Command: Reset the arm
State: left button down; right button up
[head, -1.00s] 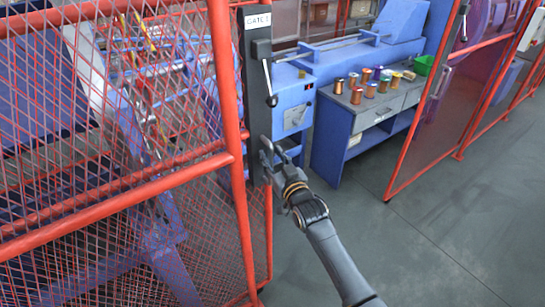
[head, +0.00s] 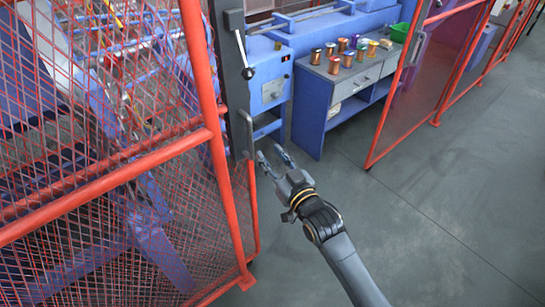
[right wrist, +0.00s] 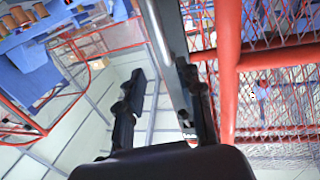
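My right gripper (head: 274,156) is open and empty, in front of the gate post. It lies just right of the grey vertical pull handle (head: 248,136) and looks apart from it. In the right wrist view, the two dark fingers of the right gripper (right wrist: 163,76) are spread. A grey bar (right wrist: 166,45) runs up between and beyond them, close to the right finger. My left gripper is not in view.
The red mesh gate (head: 120,165) stands at the left, with a black-knobbed lever (head: 241,55) on its dark post. A blue workbench (head: 312,110) bears several spools (head: 332,62) and a green bin (head: 399,32). A red-framed panel (head: 405,110) stands right. Grey floor (head: 430,220) is clear.

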dwell(0.4)
jog(key=s+d+f+m+g+h, duration=0.1)
jog(key=s+d+f+g+h, duration=0.15)
jog(key=f, duration=0.85)
jog(key=s+d+f+g+h, duration=0.1)
jog(key=s+d+f+g, duration=0.15)
jog(key=f, duration=0.95)
jog(key=s+d+f+g+h, duration=0.1)
jog(key=s+d+f, duration=0.2)
jog(key=s+f, duration=0.35)
jog(key=s+d+f+g, duration=0.2)
jog(key=s+f, duration=0.1)
jog(key=f, duration=0.6)
jog(key=s+d+f+g+h, duration=0.1)
jog(key=s+f, duration=0.5)
jog(key=s, duration=0.6)
jog(key=s+d+f+m+g+h, duration=0.1)
jog(key=s+d+f+g, duration=0.3)
jog(key=s, duration=0.8)
jog(key=s+d+f+g+h, duration=0.1)
jog(key=s+d+f, duration=0.4)
jog(key=s, duration=0.7)
notch_tip(320, 180, down, 3)
jog(key=shift+s+r+g, duration=0.2)
jog(key=shift+g, duration=0.5)
jog(key=shift+w, duration=0.1)
